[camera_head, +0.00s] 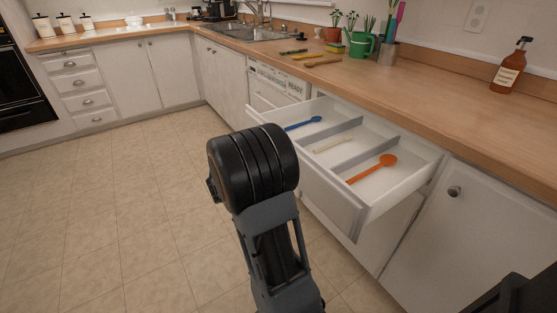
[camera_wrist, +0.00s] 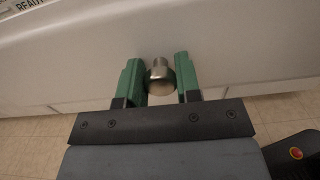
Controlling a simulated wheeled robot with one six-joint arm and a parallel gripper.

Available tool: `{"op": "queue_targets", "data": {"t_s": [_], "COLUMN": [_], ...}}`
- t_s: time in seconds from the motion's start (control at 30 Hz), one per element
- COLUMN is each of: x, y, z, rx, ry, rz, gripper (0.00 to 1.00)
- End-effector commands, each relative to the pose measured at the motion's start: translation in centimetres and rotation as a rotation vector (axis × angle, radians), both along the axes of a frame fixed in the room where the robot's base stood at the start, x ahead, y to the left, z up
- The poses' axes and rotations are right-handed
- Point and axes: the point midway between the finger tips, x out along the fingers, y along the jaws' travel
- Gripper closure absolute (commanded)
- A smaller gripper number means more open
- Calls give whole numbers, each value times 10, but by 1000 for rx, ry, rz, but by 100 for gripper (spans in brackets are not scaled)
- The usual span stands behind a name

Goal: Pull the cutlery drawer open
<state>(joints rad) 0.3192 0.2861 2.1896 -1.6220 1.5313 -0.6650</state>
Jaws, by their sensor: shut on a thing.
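The cutlery drawer (camera_head: 334,203) stands well out from the counter in the head view. Its compartments hold a blue spoon (camera_head: 303,123), a cream-coloured utensil (camera_head: 332,144) and an orange spoon (camera_head: 373,168). In the wrist view the white drawer front (camera_wrist: 235,45) carries a round metal knob (camera_wrist: 159,81). My gripper (camera_wrist: 158,66) has its green fingers on either side of the knob and is shut on it. In the head view my dark arm covers part of the drawer front and hides the gripper and knob.
The counter (camera_head: 435,107) runs above the drawer, with a green watering can (camera_head: 361,45) and a brown bottle (camera_head: 510,68) on it. A closed cabinet door (camera_head: 470,235) is right of the drawer. The tiled floor (camera_head: 130,215) on the left is clear.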

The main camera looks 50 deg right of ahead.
Motion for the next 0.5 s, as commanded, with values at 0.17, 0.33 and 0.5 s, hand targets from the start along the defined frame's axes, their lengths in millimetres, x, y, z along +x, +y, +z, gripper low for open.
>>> {"op": "queue_targets", "data": {"t_s": [0.17,0.33,0.5], "x": [-2,-1,-1], "y": [1,2,2], "z": [-1,-1,-1], "rx": [2,2,2], "ry": [0,0,0], "rz": [-9,-7,-5], "gripper": [100,100,62]}}
